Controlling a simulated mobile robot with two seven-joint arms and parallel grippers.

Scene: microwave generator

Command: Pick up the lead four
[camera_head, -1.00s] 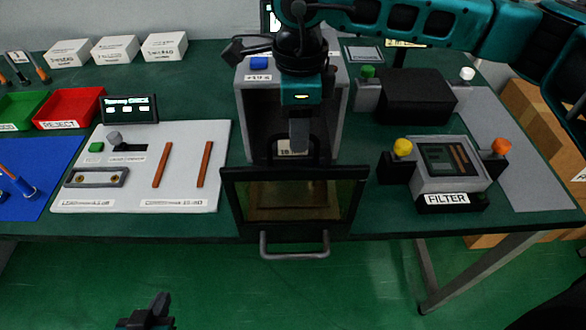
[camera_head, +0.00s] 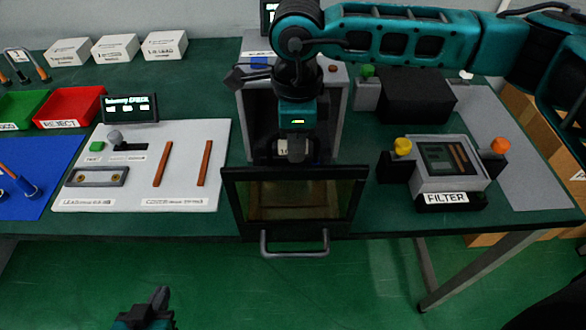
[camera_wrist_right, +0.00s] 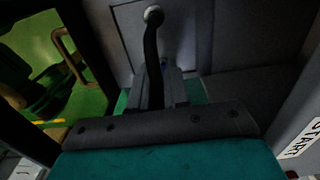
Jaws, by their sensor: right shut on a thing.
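My right gripper (camera_head: 295,158) reaches down into the front of the open box-shaped unit (camera_head: 339,118). In the right wrist view, its grey fingers (camera_wrist_right: 158,88) are shut on a dark curved lead (camera_wrist_right: 151,45). A round pale end (camera_wrist_right: 154,15) shows at the lead's far end. In the head view the gripper hides most of the lead, and part of a white label (camera_head: 284,150) shows beside the fingers. I cannot read a lead number. My left gripper (camera_head: 152,303) is low at the bottom edge, away from the table; its jaw state is unclear.
The unit's door (camera_head: 294,200) hangs open with its handle (camera_head: 295,250) over the table's front edge. A white panel (camera_head: 130,190) lies left, the filter block (camera_head: 448,175) right. A red reject tray (camera_head: 70,108), a blue mat (camera_head: 40,175) and white boxes (camera_head: 117,47) are further left.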

